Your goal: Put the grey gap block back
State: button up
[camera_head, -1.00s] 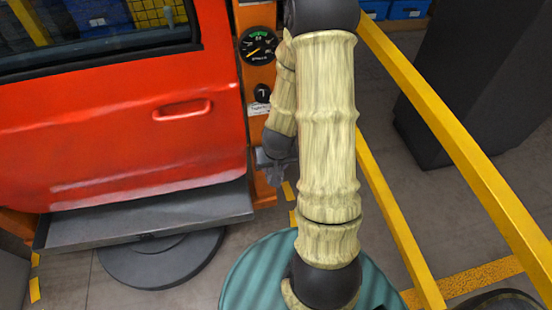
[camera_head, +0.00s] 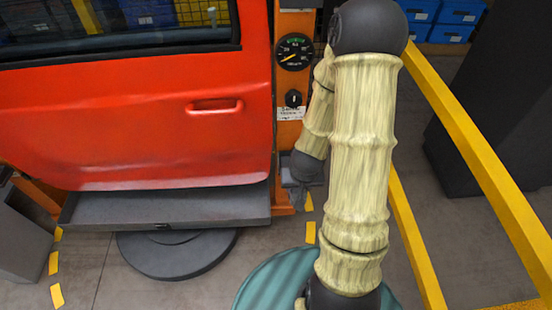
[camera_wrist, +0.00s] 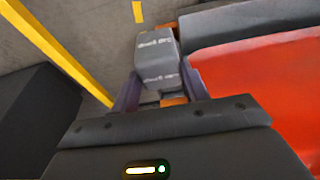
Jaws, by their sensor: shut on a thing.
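The grey gap block (camera_wrist: 157,58) is in the wrist view, with whitish lettering on two of its faces. It sits between the two fingers of my gripper (camera_wrist: 158,88), which are shut on it. In the head view my gripper (camera_head: 299,192) points down beside the lower right corner of the red door, in front of the orange post. The block is too small and dark there to tell apart from the fingers. No resting place for the block can be made out clearly.
The red door (camera_head: 130,120) stands above a grey ledge (camera_head: 165,207) on a round dark base. The orange post (camera_head: 290,133) carries a gauge (camera_head: 294,52) and a knob. Yellow rails (camera_head: 480,165) and a dark cabinet (camera_head: 470,110) stand at the right.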

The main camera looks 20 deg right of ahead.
jog(key=shift+w+a+p, duration=0.2)
jog(key=shift+w+p, duration=0.3)
jog(key=shift+p, duration=0.15)
jog(key=w+a+f+n+p, duration=0.1)
jog(key=w+a+f+p, duration=0.1)
jog(key=f+p, duration=0.3)
jog(key=w+a+f+n+p, duration=0.2)
jog(key=a+f+p, duration=0.3)
jog(key=p, duration=0.3)
jog(key=shift+w+a+f+y, duration=0.15)
jog(key=shift+w+f+y, duration=0.15)
jog(key=shift+w+y, duration=0.1)
